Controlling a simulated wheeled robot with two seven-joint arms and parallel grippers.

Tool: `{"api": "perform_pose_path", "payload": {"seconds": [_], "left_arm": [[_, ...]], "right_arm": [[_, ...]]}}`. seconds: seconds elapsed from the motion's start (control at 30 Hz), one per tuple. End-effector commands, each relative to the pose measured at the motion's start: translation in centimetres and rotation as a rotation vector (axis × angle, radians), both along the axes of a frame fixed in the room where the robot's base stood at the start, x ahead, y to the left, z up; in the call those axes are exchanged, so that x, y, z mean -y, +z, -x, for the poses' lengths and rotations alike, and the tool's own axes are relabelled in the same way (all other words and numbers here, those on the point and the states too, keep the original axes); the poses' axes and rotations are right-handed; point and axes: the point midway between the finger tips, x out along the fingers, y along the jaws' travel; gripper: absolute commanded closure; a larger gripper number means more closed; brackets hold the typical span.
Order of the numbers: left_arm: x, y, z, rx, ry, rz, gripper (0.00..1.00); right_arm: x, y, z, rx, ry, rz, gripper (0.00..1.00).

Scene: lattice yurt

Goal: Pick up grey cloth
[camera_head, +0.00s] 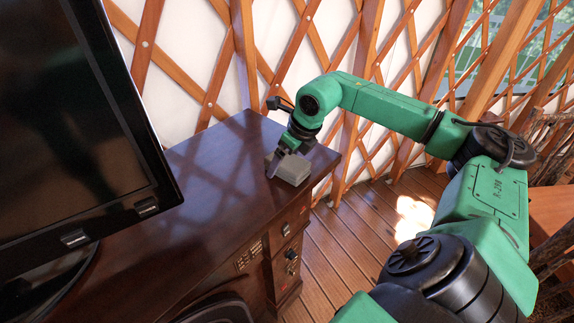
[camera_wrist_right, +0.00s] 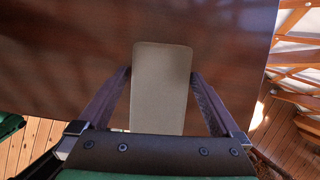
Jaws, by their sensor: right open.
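The grey cloth (camera_head: 292,170) is a small folded block lying on the dark wooden desk (camera_head: 215,165), near its right corner. My right gripper (camera_head: 274,166) reaches down over it from above. In the right wrist view the cloth (camera_wrist_right: 162,85) shows as a pale grey-beige rounded rectangle between the two spread fingers of my right gripper (camera_wrist_right: 162,92). The fingers stand apart on either side of it, with a gap on each side. The near end of the cloth is hidden behind the gripper's body. My left gripper is not in view.
A large black monitor (camera_head: 75,110) stands on the left part of the desk. A lattice wall (camera_head: 210,95) rises close behind the desk. The desk's right edge drops to a plank floor (camera_head: 345,235). The desk top between monitor and cloth is clear.

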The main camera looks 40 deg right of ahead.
Motion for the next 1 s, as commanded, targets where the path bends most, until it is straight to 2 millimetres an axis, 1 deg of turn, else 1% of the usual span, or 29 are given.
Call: {"api": "perform_pose_path", "payload": {"seconds": [0.3, 0.37, 0.4, 0.5, 0.77, 0.87, 0.93, 1.0], "left_arm": [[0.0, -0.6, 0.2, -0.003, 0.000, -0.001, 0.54], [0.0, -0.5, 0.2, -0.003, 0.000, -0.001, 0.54], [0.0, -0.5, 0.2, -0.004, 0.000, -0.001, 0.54], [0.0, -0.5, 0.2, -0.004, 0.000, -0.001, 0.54], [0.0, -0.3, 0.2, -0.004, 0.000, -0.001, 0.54], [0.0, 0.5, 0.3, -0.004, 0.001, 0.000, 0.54], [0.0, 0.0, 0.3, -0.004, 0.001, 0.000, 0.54], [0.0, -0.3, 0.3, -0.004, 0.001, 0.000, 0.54]], "right_arm": [[0.0, -0.4, 0.0, 0.000, 0.000, 0.000, 0.00], [0.0, -0.3, 0.0, 0.000, 0.000, 0.000, 0.23], [0.0, -0.3, 0.0, 0.000, 0.000, 0.000, 0.38], [0.0, -0.3, 0.0, 0.000, 0.000, 0.000, 0.74], [0.0, -0.1, 0.0, 0.000, 0.000, 0.000, 0.74], [0.0, 0.6, 0.0, 0.000, 0.000, 0.000, 0.74], [0.0, 1.2, -0.1, 0.004, 0.000, -0.002, 0.74], [-0.1, 2.9, -0.2, 0.007, 0.000, -0.004, 0.74]]}}
